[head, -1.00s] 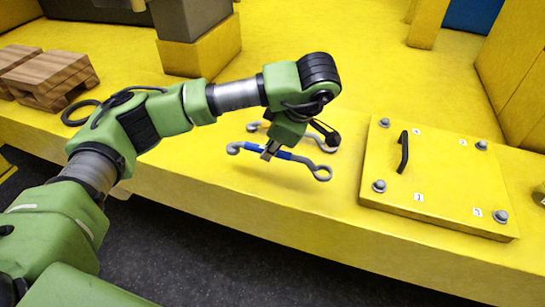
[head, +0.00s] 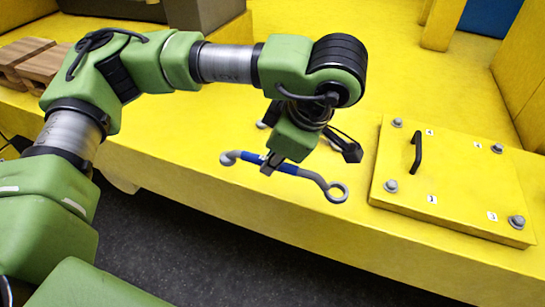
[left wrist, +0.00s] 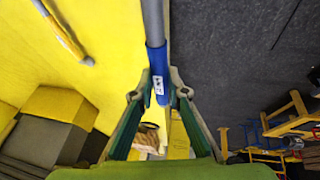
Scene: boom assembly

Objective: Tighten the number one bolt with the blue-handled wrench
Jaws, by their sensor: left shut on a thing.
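The blue-handled wrench (head: 291,169) has a blue grip and grey ring ends. My left gripper (head: 271,162) is shut on its blue handle and holds it above the front part of the yellow ledge. In the left wrist view the blue handle (left wrist: 156,62), with a small white tag, runs between the fingertips (left wrist: 158,95). A yellow plate (head: 455,183) at the right has a bolt at each corner, one of them at its near left corner (head: 391,186). Number labels stand beside the bolts, too small to read surely. The wrench is apart from every bolt. My right gripper is not in view.
A second wrench (left wrist: 68,38) lies on the ledge, mostly hidden behind my gripper in the head view. A black handle (head: 416,153) rises from the plate. Wooden pallets (head: 28,62) lie at the left. The ledge (head: 190,160) drops to a dark floor.

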